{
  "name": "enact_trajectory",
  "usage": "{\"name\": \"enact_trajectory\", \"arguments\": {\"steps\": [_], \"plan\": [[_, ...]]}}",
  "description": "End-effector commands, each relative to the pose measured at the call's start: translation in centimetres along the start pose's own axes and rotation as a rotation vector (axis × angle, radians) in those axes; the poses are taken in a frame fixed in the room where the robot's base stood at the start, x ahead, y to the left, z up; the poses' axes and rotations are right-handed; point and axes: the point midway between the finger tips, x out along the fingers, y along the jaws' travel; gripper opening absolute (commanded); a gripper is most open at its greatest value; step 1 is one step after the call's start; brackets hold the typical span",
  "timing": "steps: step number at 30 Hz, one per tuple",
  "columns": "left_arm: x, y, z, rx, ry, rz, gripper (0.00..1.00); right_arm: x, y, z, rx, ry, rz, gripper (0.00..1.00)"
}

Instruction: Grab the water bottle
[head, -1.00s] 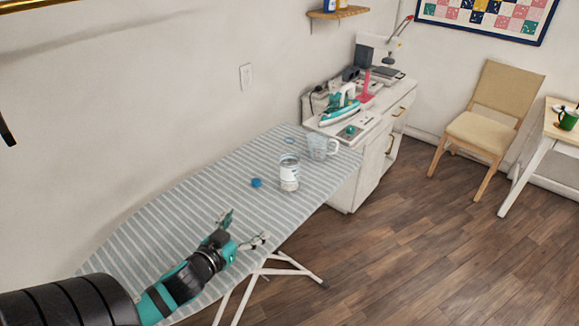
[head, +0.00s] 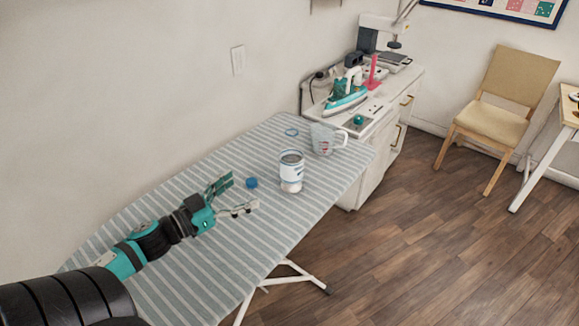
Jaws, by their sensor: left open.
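A white cylindrical container (head: 291,172) with blue markings and a greyish top stands upright on the striped ironing board (head: 215,262). It is the closest match to the water bottle, though I cannot tell for certain. My left gripper (head: 239,195) is open and empty, to the left of the container and apart from it. Its two fingers point toward the right, roughly toward the container. My right gripper is not in view.
A small blue round item (head: 252,183) lies between gripper and container. A clear measuring cup (head: 323,140) and a blue ring (head: 291,132) are behind the container. A teal iron (head: 346,98) stands on the white cabinet (head: 364,182). The wall borders the board's far side.

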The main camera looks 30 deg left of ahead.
Motion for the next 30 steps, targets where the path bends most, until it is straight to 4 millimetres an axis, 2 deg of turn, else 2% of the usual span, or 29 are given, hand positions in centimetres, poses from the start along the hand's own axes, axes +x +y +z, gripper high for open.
{"name": "enact_trajectory", "arguments": {"steps": [1,3,7,21,24,30], "plan": [[0.0,0.0,1.0,0.001,0.0,0.001,0.88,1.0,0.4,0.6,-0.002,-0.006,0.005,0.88],[0.0,0.0,1.4,0.001,0.0,0.002,0.88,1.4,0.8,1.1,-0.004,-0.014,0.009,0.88],[0.9,0.0,1.3,0.002,0.003,0.004,0.88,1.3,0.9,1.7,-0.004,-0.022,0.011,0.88],[10.1,-0.1,1.0,0.003,0.003,0.002,0.88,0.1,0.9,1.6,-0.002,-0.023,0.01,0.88],[11.4,-0.1,1.1,0.002,0.002,0.001,0.88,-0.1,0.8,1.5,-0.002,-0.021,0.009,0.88],[12.6,-0.1,1.2,0.001,0.002,0.001,0.88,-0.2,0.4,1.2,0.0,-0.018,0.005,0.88]]}}
